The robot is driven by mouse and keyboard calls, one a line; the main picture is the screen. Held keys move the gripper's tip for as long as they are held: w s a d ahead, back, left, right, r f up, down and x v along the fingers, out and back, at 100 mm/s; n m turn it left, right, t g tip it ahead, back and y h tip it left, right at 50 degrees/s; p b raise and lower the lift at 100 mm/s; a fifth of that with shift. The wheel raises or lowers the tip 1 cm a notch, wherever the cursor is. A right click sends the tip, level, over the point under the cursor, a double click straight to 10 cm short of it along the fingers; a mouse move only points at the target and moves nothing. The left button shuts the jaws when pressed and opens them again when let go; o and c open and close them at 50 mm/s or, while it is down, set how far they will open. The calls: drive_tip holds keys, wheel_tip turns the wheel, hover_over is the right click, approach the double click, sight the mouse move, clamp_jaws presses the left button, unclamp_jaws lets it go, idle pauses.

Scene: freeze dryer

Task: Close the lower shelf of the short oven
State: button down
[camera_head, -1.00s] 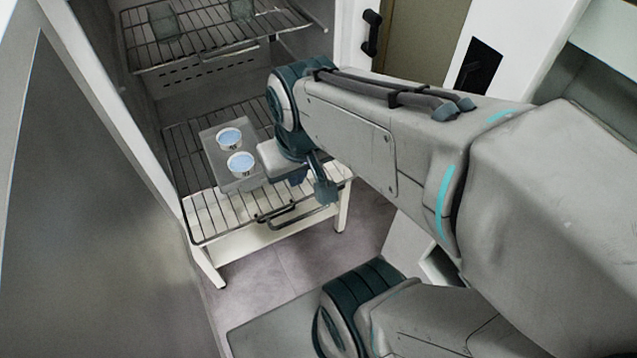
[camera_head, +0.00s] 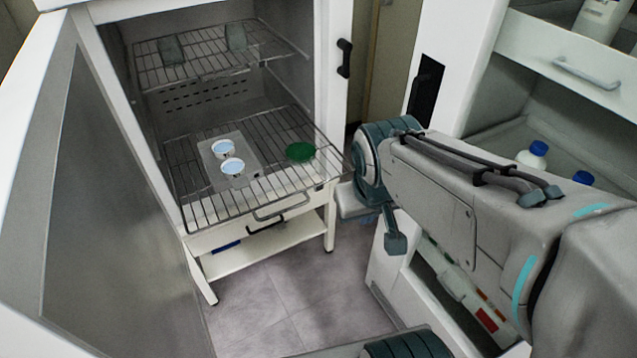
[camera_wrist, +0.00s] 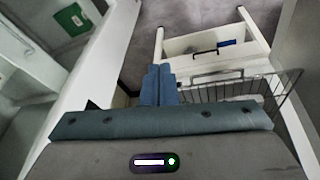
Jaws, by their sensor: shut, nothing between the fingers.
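The short oven (camera_head: 215,15) stands open at the left in the head view. Its lower shelf (camera_head: 235,205), a wire rack, is slid partly out past the oven front. It has a wire handle (camera_head: 283,208) on its front edge. The shelf also shows at the right in the wrist view (camera_wrist: 228,88). My gripper (camera_wrist: 159,72) is shut and empty, its blue fingers together to the left of the shelf in the wrist view. In the head view my wrist is right of the shelf's front corner, and the fingers are mostly hidden.
On the lower shelf are a grey tray (camera_head: 244,152) with two white cups (camera_head: 232,167) and a green disc (camera_head: 301,151). The upper rack (camera_head: 205,58) is inside. The open oven door (camera_head: 115,220) stands left. A white cabinet (camera_head: 560,60) with bottles is right.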

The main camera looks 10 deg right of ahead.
drive_tip(key=w+d+r+n+t+h+p, duration=0.1)
drive_tip(key=w+d+n+t, duration=0.25)
drive_tip(key=w, duration=0.45)
drive_tip(key=w+d+r+n+t+h+p, duration=0.1)
drive_tip(key=w+d+n+t, duration=0.15)
drive_tip(key=w+n, duration=0.35)
drive_tip(key=s+a+f+n+g+y, duration=0.3)
drive_tip(key=a+f+n+g+y, duration=0.3)
drive_tip(key=a+f+n+y, duration=0.3)
drive_tip(key=w+a+f+n+b, duration=0.1)
drive_tip(key=w+a+f, duration=0.3)
drive_tip(key=f, duration=0.5)
drive_tip(key=shift+w+a+b, duration=0.15)
drive_tip(key=shift+w+b, duration=0.7)
drive_tip(key=shift+w, duration=0.45)
drive_tip(key=shift+r+n, duration=0.1)
drive_tip(key=shift+n, duration=0.15)
